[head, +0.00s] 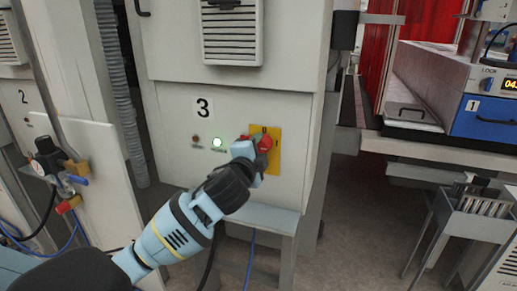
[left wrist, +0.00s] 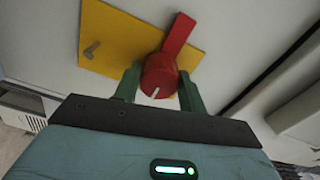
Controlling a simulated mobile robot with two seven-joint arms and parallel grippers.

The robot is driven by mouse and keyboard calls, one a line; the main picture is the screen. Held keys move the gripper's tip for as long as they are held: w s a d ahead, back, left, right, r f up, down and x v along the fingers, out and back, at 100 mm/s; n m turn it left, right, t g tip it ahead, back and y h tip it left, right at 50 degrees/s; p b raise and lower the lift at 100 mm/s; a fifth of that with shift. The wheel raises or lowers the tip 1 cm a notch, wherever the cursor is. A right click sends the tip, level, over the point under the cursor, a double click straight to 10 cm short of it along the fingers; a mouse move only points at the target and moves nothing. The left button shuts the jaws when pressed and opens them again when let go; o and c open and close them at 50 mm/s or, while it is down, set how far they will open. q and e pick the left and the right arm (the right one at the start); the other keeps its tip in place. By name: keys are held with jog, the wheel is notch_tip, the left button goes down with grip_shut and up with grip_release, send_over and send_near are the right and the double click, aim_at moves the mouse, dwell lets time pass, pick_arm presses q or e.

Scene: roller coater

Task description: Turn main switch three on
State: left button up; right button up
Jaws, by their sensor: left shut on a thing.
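Main switch three is a red rotary handle (head: 265,143) on a yellow plate (head: 275,158), on the front of the light grey cabinet marked 3 (head: 203,107). In the left wrist view the red handle (left wrist: 160,75) has a round hub with a white mark, and its bar points up and slightly right over the yellow plate (left wrist: 112,38). My left gripper (left wrist: 159,88) is shut on the hub, with one green finger on each side. In the head view the gripper (head: 257,143) partly covers the switch. My right gripper is not in view.
A cabinet marked 2 (head: 22,97) and valves with hoses (head: 60,165) stand at left. A bench with a blue unit (head: 487,118) stands at right. Open floor lies between.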

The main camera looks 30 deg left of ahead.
pick_arm(q)
jog(key=o, duration=1)
jog(key=shift+v, duration=3.9)
jog(key=shift+d+f, duration=0.1)
